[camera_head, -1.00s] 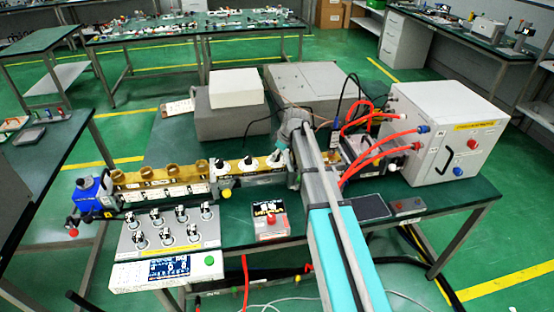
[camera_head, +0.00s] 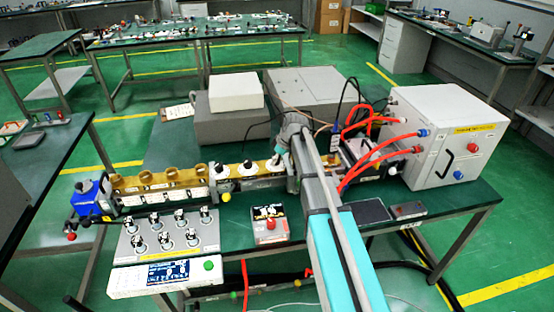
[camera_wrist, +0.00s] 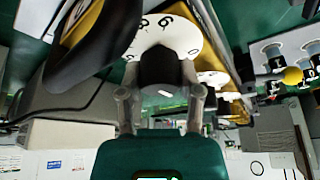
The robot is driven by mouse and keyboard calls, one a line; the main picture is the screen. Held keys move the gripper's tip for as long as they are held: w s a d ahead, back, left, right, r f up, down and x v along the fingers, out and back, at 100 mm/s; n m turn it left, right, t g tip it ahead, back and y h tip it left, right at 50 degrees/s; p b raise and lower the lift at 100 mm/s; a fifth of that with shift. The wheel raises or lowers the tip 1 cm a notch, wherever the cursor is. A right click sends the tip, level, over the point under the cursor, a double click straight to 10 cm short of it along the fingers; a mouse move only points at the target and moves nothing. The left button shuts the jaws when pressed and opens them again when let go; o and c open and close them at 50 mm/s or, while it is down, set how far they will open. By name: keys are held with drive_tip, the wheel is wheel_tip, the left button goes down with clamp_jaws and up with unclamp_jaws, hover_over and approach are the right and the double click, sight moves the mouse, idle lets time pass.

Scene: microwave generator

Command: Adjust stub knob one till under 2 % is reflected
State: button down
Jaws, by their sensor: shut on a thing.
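In the head view my gripper (camera_head: 279,156) is at the rightmost white dial (camera_head: 268,166) of the waveguide row. Two more dials, the middle one (camera_head: 245,168) and the left one (camera_head: 219,172), stand free to its left. The meter (camera_head: 167,273) at the front left has a lit screen, but its figures are too small to read.
A panel with several black knobs (camera_head: 172,236) sits behind the meter. A small box with a red button (camera_head: 269,224) stands at the table's front. Red hoses (camera_head: 379,152) run to the white cabinet (camera_head: 443,135) at right. Grey boxes stand behind the waveguide.

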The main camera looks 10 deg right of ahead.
drive_tip(key=shift+d, duration=0.1)
drive_tip(key=shift+m, duration=0.3)
drive_tip(key=m+t+h, duration=0.1)
drive_tip(key=m, duration=0.2)
drive_tip(key=shift+m, duration=0.3)
drive_tip(key=m+h, duration=0.1)
drive_tip(key=m, duration=0.2)
drive_tip(key=shift+t, duration=0.4)
drive_tip(key=m+h, duration=0.2)
drive_tip(key=m, duration=0.3)
drive_tip(key=shift+w+m, duration=0.1)
drive_tip(key=shift+m, duration=0.2)
drive_tip(key=m+h, duration=0.2)
drive_tip(key=m, duration=0.2)
